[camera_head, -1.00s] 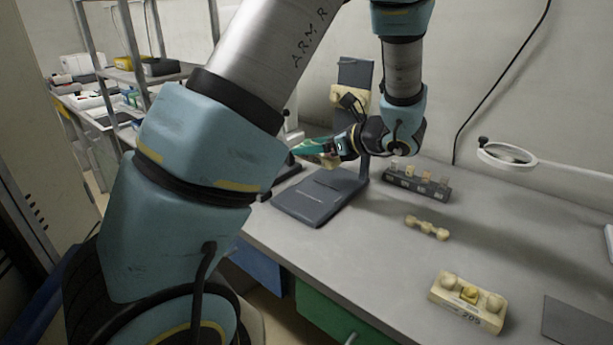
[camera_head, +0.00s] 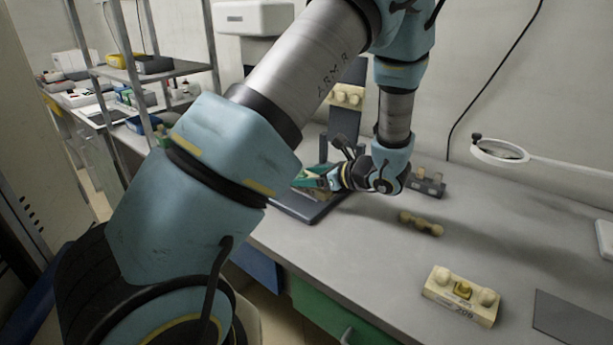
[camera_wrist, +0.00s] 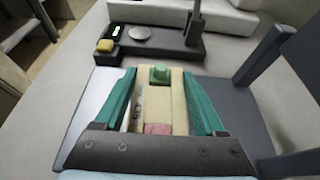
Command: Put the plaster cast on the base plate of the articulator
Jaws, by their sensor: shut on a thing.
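My gripper (camera_head: 312,179) is shut on the plaster cast (camera_wrist: 160,105), a cream block between its green fingers in the wrist view. The cast has a green knob on its far end and a pinkish patch near the palm. The articulator's dark grey base plate (camera_head: 297,206) is directly below my gripper, and it also shows left of the cast in the wrist view (camera_wrist: 92,105). The articulator's post (camera_head: 357,72) stands behind, carrying a cream upper cast (camera_head: 347,96). I cannot tell whether the held cast touches the plate; its underside is hidden.
On the bench lie a numbered cream block (camera_head: 460,297), a knobbly tan piece (camera_head: 421,223) and a dark rack (camera_head: 430,187) with small blocks. A magnifier (camera_head: 500,151) is at right. In the wrist view, a dark stand (camera_wrist: 145,42) lies beyond the plate. The bench's front right is partly clear.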

